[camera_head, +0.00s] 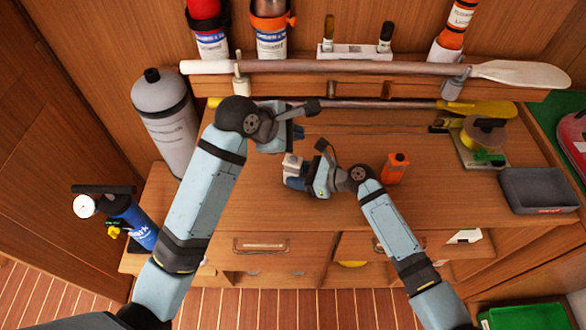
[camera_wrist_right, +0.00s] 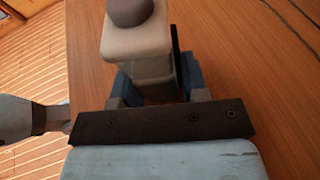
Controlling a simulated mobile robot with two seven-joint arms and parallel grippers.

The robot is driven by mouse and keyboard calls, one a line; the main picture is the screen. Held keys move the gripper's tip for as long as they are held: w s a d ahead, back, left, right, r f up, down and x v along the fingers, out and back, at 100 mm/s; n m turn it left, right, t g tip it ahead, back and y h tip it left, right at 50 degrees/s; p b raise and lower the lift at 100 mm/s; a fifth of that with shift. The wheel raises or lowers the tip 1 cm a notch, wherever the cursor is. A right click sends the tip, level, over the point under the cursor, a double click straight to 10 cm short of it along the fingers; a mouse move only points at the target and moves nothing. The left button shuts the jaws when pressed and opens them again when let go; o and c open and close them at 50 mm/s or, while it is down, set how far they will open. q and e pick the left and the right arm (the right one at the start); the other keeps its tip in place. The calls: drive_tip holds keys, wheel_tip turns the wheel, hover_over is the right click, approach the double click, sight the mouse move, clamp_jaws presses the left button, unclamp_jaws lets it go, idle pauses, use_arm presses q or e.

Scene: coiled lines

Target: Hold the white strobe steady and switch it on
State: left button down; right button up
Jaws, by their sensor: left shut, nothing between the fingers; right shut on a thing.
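The white strobe (camera_head: 291,165) is a small pale block near the middle of the bench. My right gripper (camera_head: 297,184) is shut on it from the right. In the right wrist view the strobe (camera_wrist_right: 140,45) sits between the blue fingers of the right gripper (camera_wrist_right: 155,88), with a dark rounded knob on its top end. Whether its base touches the bench is hidden. My left gripper (camera_head: 298,132) is shut and empty, a little beyond and above the strobe, apart from it in the head view. Whether the strobe is lit cannot be told.
An orange strobe-like unit (camera_head: 396,168) stands right of my right gripper. A grey tray (camera_head: 538,190) and a yellow reel (camera_head: 483,134) lie on the right. A paddle (camera_head: 400,68) lies along the back shelf. A grey cylinder (camera_head: 166,120) stands left. The bench front is clear.

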use_arm(q)
drive_tip(key=shift+r, duration=0.45)
use_arm(e)
drive_tip(key=o, duration=0.8)
drive_tip(key=shift+d, duration=0.1)
